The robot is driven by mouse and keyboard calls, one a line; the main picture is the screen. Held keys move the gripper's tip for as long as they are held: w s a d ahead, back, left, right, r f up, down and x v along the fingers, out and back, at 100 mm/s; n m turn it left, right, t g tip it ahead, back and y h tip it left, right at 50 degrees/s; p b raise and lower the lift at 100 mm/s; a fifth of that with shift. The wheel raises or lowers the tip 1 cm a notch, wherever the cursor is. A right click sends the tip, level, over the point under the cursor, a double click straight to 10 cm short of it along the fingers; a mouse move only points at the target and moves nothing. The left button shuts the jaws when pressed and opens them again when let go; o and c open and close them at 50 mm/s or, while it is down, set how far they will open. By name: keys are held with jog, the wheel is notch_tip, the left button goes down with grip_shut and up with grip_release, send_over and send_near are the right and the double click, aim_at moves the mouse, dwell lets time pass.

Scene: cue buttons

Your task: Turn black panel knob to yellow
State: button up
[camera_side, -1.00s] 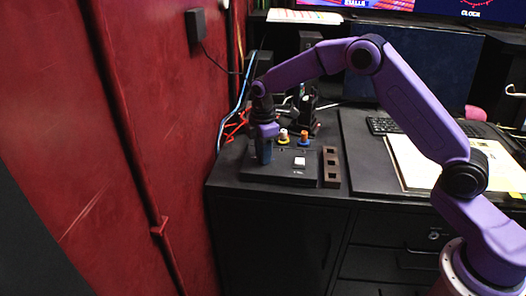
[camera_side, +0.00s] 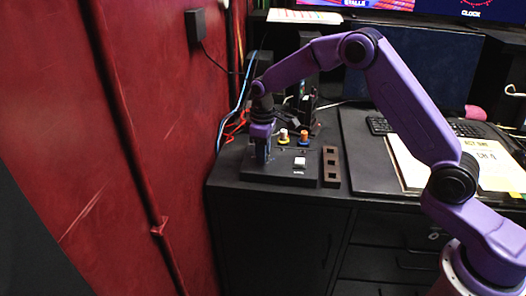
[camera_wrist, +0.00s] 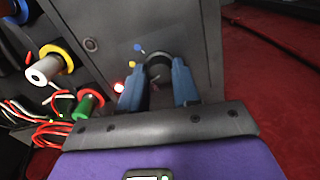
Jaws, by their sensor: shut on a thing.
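The black panel (camera_side: 280,177) lies on the dark cabinet top, and it fills the middle of the wrist view (camera_wrist: 190,25). A dark round knob (camera_wrist: 158,59) stands on it. Around the knob are a blue dot (camera_wrist: 138,47), a yellow dot (camera_wrist: 135,64) and a glowing red dot (camera_wrist: 119,87). My gripper (camera_wrist: 157,75) points down at the panel with its two blue fingers on either side of the knob, shut on it. In the side view my gripper (camera_side: 262,158) covers the knob. I cannot tell which dot the knob points to.
A white button (camera_side: 300,162) sits on the panel. A dark block with square holes (camera_side: 331,167) is at the right. The red wall is close on the left.

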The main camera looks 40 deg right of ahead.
jog(key=m, duration=0.3)
jog(key=shift+r+m, duration=0.1)
jog(key=shift+m, duration=2)
jog(key=o, duration=1.1)
jog(key=shift+c, duration=0.2)
jog(key=shift+r, duration=0.1)
notch_tip(320, 180, up, 17)
jog(key=shift+r, duration=0.1)
